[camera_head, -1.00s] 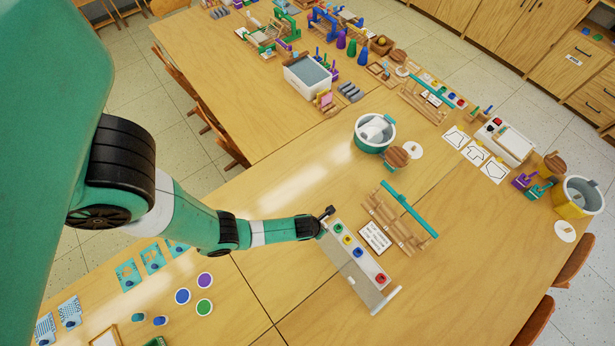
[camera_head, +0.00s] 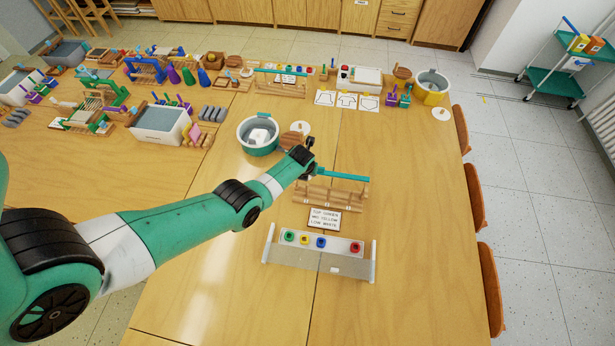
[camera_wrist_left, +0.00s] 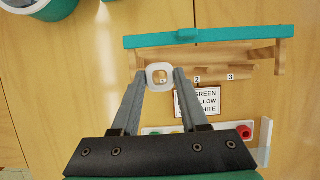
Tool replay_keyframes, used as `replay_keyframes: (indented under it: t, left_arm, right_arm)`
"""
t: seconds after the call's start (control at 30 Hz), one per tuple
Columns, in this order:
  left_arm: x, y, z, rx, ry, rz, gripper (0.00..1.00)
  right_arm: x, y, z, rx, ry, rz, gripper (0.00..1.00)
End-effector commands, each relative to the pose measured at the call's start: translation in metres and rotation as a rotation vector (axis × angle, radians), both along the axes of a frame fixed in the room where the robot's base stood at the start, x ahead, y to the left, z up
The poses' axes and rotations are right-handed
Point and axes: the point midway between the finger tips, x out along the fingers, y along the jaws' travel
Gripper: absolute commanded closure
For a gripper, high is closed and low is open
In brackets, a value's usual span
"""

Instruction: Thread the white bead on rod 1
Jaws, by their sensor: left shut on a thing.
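My left gripper (camera_head: 300,155) is over the left end of a wooden rack (camera_head: 330,197) with a teal bar (camera_head: 345,178) along its far side. In the left wrist view, the gripper (camera_wrist_left: 158,77) is shut on a white bead (camera_wrist_left: 158,67), a rounded ring with its hole facing the camera. The label 1 shows through the hole. Labels 2 and 3 show along the rack (camera_wrist_left: 240,47), right of the bead. The bead appears above the rack; its exact height and the rod 1 tip are unclear. My right gripper is not in view.
A card (camera_head: 324,217) with printed lines lies in front of the rack. Nearer stands a bead tray (camera_head: 330,264) with green, yellow, blue and red beads. The table left of the tray is clear.

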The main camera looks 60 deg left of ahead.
Motion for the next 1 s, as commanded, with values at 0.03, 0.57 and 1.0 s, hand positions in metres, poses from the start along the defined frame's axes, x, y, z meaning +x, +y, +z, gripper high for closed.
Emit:
replay_keyframes:
  t: [0.03,0.57,1.0]
  left_arm:
    - [0.000,0.000,-0.004,0.000,0.000,0.000,1.00]
    - [0.000,-0.001,-0.049,0.001,-0.001,-0.001,1.00]
    - [0.001,-0.001,-0.046,0.000,0.000,-0.001,1.00]
  right_arm:
    - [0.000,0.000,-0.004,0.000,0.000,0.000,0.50]
    - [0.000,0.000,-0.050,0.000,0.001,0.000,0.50]
    - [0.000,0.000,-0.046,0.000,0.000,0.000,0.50]
